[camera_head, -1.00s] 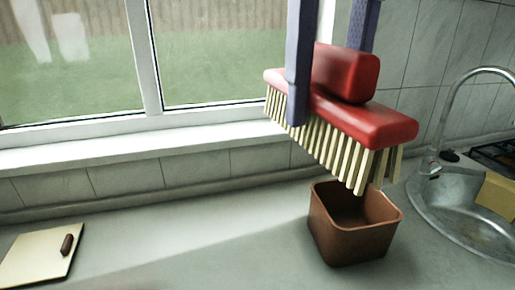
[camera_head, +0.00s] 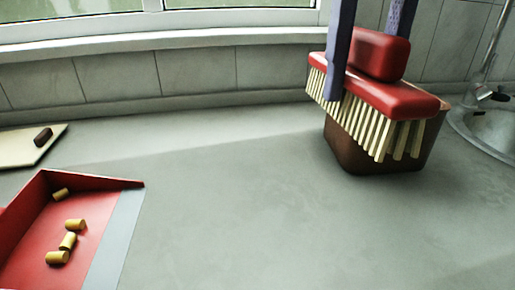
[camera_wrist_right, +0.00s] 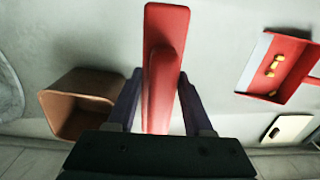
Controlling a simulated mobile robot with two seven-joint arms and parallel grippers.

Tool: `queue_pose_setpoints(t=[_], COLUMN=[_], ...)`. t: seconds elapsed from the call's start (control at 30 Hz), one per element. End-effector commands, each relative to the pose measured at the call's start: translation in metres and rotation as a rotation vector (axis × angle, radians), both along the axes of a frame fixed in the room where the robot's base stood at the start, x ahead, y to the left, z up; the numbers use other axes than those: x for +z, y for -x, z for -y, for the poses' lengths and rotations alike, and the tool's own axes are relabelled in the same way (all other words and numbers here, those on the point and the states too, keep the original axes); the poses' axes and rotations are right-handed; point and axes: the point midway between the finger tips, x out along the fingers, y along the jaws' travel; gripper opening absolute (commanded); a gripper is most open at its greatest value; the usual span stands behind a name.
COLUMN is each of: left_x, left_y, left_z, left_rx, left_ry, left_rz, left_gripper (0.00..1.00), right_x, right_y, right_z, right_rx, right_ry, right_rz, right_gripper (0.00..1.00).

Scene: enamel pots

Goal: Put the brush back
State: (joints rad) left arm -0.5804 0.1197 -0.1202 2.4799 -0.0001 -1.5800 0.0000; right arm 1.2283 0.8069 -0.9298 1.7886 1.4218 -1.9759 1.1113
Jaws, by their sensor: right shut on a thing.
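The brush (camera_head: 400,98) has a red block and handle and pale bristles pointing down. My right gripper (camera_head: 362,72) is shut on its red handle, one finger on each side; the far finger is partly hidden by the brush. The brush also shows from above between the fingers in the right wrist view (camera_wrist_right: 165,60). A brown open-topped container (camera_head: 358,154) stands on the counter, partly hidden behind the brush in the head view. In the wrist view the container (camera_wrist_right: 62,112) is left of the brush, apart from it. My left gripper is not in view.
A red dustpan (camera_head: 32,215) holding several yellow cork-like pieces (camera_head: 68,241) lies at the lower left. A pale board (camera_head: 15,150) with a dark handle-like piece is behind it. A sink (camera_head: 490,128) is at the right. The middle of the grey counter (camera_head: 225,190) is clear.

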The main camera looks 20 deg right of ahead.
Motion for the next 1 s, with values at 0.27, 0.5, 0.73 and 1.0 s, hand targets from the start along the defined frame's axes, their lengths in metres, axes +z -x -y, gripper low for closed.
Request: queue_pose_setpoints(t=[0.27, 0.5, 0.73, 1.0], left_x=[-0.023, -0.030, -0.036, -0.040], left_y=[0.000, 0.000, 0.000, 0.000], left_z=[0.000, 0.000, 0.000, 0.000], left_rx=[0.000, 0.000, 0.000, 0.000], left_ry=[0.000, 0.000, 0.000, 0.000], left_rz=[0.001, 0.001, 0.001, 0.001], left_gripper=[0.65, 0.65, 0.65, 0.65], right_x=[-0.086, -0.122, -0.145, -0.167], right_y=[0.001, 0.000, 0.001, 0.000], right_z=[0.001, 0.000, 0.001, 0.000], right_rx=[-0.001, 0.000, 0.000, 0.001], right_ry=[0.003, 0.001, 0.002, 0.001], right_rz=[-0.005, 0.000, 0.000, 0.003], right_gripper=[0.00, 0.00, 0.00, 0.00])
